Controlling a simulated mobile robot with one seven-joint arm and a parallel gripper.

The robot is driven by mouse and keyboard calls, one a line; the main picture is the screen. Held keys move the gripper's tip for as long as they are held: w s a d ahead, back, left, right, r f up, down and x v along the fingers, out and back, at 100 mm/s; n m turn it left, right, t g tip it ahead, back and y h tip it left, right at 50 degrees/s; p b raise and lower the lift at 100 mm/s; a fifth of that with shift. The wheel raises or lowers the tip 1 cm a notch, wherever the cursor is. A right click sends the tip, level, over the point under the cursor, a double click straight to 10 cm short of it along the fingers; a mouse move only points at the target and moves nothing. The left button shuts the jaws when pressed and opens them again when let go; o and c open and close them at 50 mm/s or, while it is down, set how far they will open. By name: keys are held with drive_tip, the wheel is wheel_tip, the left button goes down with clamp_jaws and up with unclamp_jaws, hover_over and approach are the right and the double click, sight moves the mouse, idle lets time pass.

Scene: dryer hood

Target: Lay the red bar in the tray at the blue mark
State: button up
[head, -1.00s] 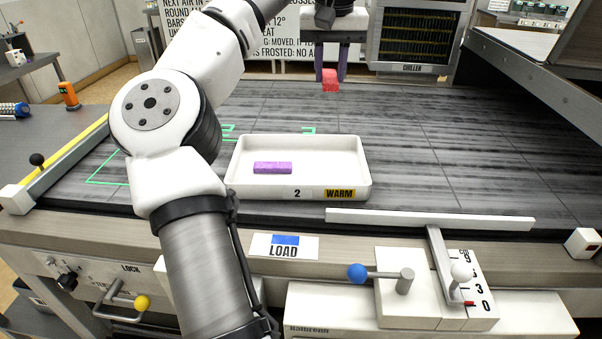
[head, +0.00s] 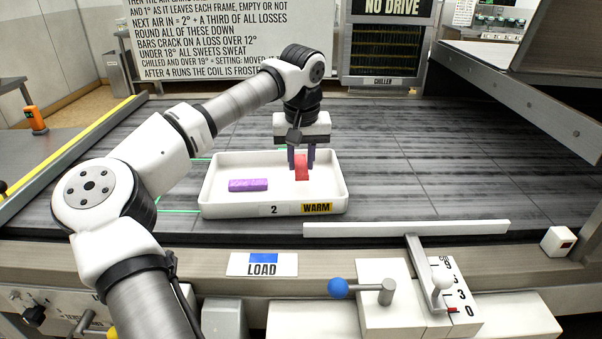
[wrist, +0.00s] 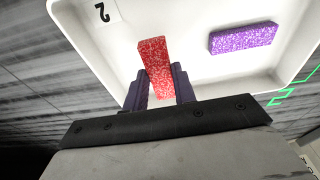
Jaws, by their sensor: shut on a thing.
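The red bar (head: 301,167) is between the dark fingers of my gripper (head: 302,160), which is shut on it. In the wrist view the red bar (wrist: 156,68) sticks out past the fingertips (wrist: 160,88), over the tray floor. The white tray (head: 235,211) is marked 2 and WARM and stands on the dark belt. A purple bar (head: 248,185) lies in its left half. The red bar is over or in the right half; I cannot tell whether it touches the floor. The blue mark (head: 263,258) is on the LOAD label (head: 262,269) at the front edge, below the tray.
A white crossbar (head: 405,229) lies along the belt's front edge, right of the tray. A blue-knobbed lever (head: 338,288) and a numbered slider (head: 455,295) are in front. The chiller (head: 387,50) stands behind. The belt right of the tray is clear.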

sight(301, 166)
drive_tip(key=shift+f, duration=2)
drive_tip(key=o, duration=1)
drive_tip(key=shift+f, duration=0.15)
drive_tip(key=r, duration=0.4)
drive_tip(key=s+r, duration=0.1)
drive_tip(key=r, duration=0.7)
drive_tip(key=shift+s+r, duration=0.1)
drive_tip(key=shift+s, duration=0.3)
